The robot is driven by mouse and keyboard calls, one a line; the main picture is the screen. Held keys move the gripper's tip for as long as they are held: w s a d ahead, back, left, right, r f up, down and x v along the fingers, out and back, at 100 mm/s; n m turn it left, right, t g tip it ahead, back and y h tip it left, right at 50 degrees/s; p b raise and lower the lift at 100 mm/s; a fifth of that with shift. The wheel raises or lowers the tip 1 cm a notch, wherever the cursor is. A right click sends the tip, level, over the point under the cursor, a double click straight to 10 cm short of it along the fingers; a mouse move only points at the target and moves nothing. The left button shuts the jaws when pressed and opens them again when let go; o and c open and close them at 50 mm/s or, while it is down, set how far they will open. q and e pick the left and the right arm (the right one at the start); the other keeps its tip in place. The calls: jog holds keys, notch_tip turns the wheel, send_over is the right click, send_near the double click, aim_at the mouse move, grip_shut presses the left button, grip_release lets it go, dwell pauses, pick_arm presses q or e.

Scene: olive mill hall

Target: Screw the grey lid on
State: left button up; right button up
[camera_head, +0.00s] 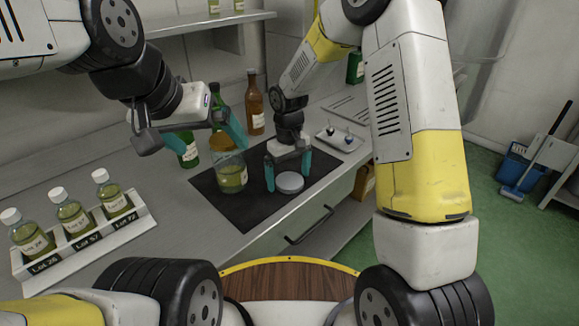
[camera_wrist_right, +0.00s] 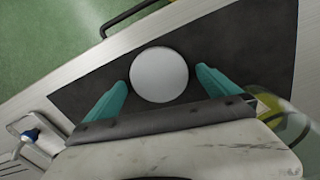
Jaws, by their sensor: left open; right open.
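The grey lid (camera_head: 290,183) lies flat on a dark mat (camera_head: 250,210). My right gripper (camera_head: 288,172) is open above the mat, pointing down, with its teal fingers on either side of the lid's near surroundings. In the right wrist view the lid (camera_wrist_right: 159,74) sits between and slightly beyond the fingertips (camera_wrist_right: 163,92), with gaps on both sides. A clear jar (camera_head: 232,178) with yellowish contents stands upright on the mat, left of the lid.
A rack (camera_head: 85,243) with white-capped sample bottles stands at the left. Brown and green bottles (camera_head: 255,103) stand behind the jar. A small white tray (camera_head: 339,139) lies right of the mat. The counter's front edge and drawer handle (camera_head: 310,225) are close to the lid.

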aim_at(289, 179)
jog(key=shift+c, duration=0.2)
jog(key=c, duration=1.3)
jog(key=shift+r, duration=0.1)
jog(key=shift+r, duration=0.5)
notch_tip(289, 179, up, 2)
jog(key=shift+r, duration=0.15)
jog(key=s, duration=0.5)
jog(key=s+d+r, duration=0.1)
jog(key=s, duration=0.4)
jog(key=s+d, duration=0.1)
jog(key=s, duration=0.4)
jog(key=shift+s+r, duration=0.25)
jog(key=shift+s, duration=0.15)
